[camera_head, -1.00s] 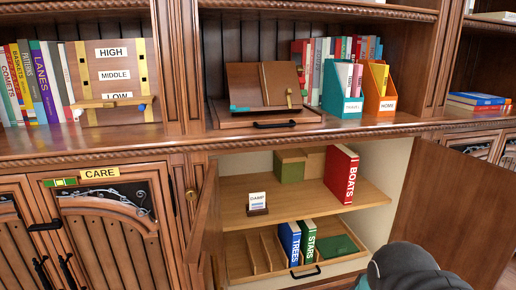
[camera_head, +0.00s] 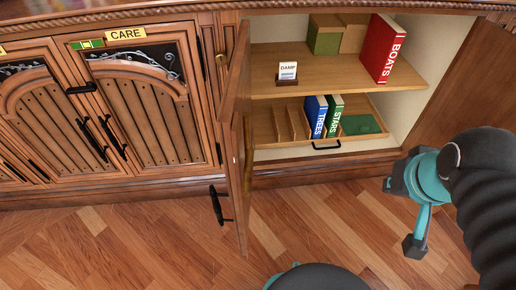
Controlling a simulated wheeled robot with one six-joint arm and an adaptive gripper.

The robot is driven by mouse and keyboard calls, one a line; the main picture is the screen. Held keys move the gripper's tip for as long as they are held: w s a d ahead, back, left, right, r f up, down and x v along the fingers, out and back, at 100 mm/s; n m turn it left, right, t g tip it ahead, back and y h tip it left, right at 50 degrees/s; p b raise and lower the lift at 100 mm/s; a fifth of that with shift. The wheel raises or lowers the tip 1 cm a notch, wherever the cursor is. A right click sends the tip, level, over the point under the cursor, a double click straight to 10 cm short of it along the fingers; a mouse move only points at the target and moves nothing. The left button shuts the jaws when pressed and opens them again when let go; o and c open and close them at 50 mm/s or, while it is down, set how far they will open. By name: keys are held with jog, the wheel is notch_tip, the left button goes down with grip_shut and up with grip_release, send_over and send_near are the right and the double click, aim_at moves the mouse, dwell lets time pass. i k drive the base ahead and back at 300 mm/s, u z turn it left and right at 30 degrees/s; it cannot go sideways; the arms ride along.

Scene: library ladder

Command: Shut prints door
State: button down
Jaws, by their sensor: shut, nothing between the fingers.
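A cabinet with two doors stands open in the head view. Its left door (camera_head: 237,130) is swung out toward me and shows nearly edge-on, with a dark handle (camera_head: 218,205) low on it. Its right door (camera_head: 462,85) is swung out to the right and partly hidden behind my arm. No label reading prints is visible, so I cannot tell which door bears that name. My gripper (camera_head: 414,246) hangs at the right, in front of the right door, shut and empty. It appears apart from both doors.
Inside the cabinet are a red BOATS book (camera_head: 383,48), a DAMP card (camera_head: 288,72), boxes (camera_head: 325,35) and a tray (camera_head: 262,127) with blue and green books. A shut cabinet labelled CARE (camera_head: 126,33) stands left. The wooden floor (camera_head: 120,240) in front is clear.

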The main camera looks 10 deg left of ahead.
aim_at(236, 98)
jog(key=z, duration=1.6)
jog(key=k, duration=1.15)
jog(key=u, duration=1.9)
jog(key=i, duration=0.5)
jog(key=u, duration=0.75)
jog(key=k, duration=1.05)
jog(key=z, duration=0.8)
jog(key=i, duration=0.5)
jog(key=z, duration=0.1)
